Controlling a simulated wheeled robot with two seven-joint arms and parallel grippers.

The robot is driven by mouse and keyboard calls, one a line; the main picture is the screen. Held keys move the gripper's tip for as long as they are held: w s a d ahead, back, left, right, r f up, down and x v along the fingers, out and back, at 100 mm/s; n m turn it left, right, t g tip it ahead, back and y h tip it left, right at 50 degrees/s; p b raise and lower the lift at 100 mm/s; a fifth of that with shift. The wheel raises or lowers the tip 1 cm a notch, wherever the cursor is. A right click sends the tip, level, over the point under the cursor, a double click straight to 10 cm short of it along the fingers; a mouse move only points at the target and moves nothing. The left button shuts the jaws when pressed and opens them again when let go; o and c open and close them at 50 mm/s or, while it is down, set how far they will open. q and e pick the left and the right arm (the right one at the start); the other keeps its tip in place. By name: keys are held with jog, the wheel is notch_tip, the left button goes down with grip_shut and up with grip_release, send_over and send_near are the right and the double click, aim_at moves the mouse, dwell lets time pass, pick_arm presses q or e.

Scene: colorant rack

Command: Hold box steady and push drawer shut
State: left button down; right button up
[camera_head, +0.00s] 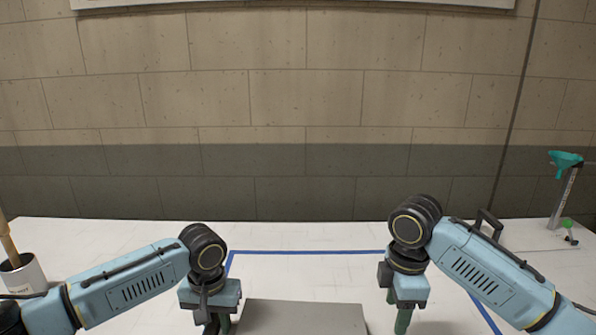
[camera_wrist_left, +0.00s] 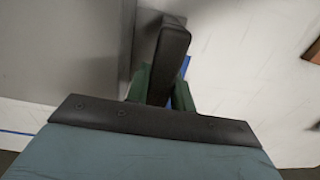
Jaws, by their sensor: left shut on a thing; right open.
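The grey box (camera_head: 303,318) is at the bottom centre of the head view, cut off by the lower edge, with only its flat top showing. It also fills the upper left of the left wrist view (camera_wrist_left: 65,50). My left gripper (camera_head: 222,323) is at the box's left side. In the left wrist view its green fingers (camera_wrist_left: 160,85) are shut on a dark bar-shaped handle (camera_wrist_left: 170,55) beside the box. My right gripper (camera_head: 403,318) is open, to the right of the box and apart from it, pointing down. I cannot make out the drawer.
Blue tape (camera_head: 310,252) marks an area on the white table (camera_head: 300,232). A white cup (camera_head: 22,275) with a wooden handle in it stands at the far left. A stand with a teal top (camera_head: 566,160) is at the far right. The table behind the box is clear.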

pick_arm(q)
jog(key=c, duration=1.1)
grip_release()
